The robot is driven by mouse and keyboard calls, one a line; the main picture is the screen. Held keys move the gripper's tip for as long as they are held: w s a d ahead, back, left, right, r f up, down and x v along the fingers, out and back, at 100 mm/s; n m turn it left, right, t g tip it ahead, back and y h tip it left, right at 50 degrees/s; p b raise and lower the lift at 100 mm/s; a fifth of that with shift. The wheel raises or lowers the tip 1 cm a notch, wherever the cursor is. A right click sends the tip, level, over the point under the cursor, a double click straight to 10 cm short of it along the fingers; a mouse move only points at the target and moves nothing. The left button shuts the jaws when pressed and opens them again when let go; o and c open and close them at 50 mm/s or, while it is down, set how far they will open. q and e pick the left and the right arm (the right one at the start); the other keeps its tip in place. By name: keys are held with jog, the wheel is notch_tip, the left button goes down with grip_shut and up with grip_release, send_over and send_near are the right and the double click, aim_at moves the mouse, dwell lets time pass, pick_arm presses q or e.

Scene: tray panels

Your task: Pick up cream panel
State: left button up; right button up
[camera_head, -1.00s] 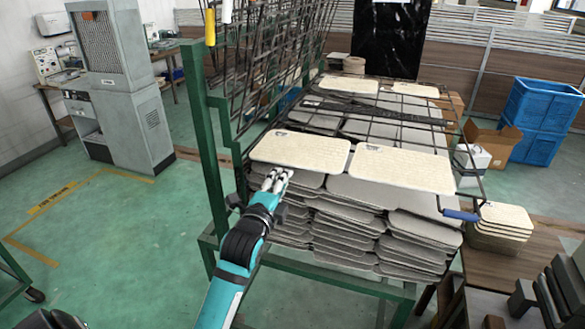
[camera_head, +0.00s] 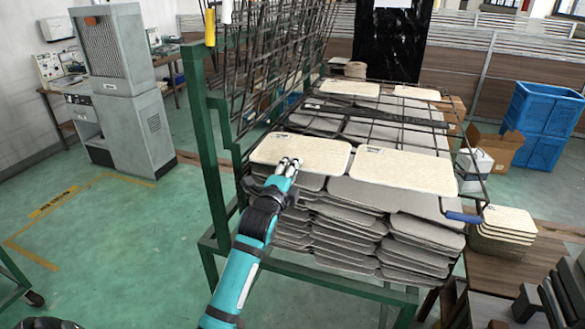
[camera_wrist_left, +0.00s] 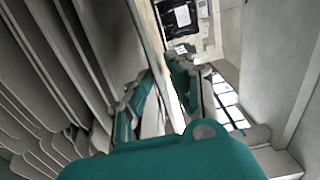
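Two cream panels lie side by side on the front stacks in the head view: a left one (camera_head: 310,150) and a right one (camera_head: 402,171). My left gripper (camera_head: 288,165) is at the front edge of the left cream panel, its upper fingers over the top. In the left wrist view the panel's edge (camera_wrist_left: 152,45) runs between the fingers of my left gripper (camera_wrist_left: 165,85). The fingers are apart, with a gap seen beside the panel. The lower finger is hidden in the head view. My right gripper is not in view.
Grey panels (camera_head: 340,215) are stacked under the cream ones on a green-framed rack (camera_head: 212,165) with dark wire dividers. A blue-handled bar (camera_head: 463,217) is at the right. More cream panels (camera_head: 507,222) sit on a wooden surface.

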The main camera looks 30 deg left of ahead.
pick_arm(q)
grip_shut()
dwell(0.6)
notch_tip(320, 180, up, 2)
jog(key=shift+r+p, duration=0.25)
jog(key=shift+p, duration=0.95)
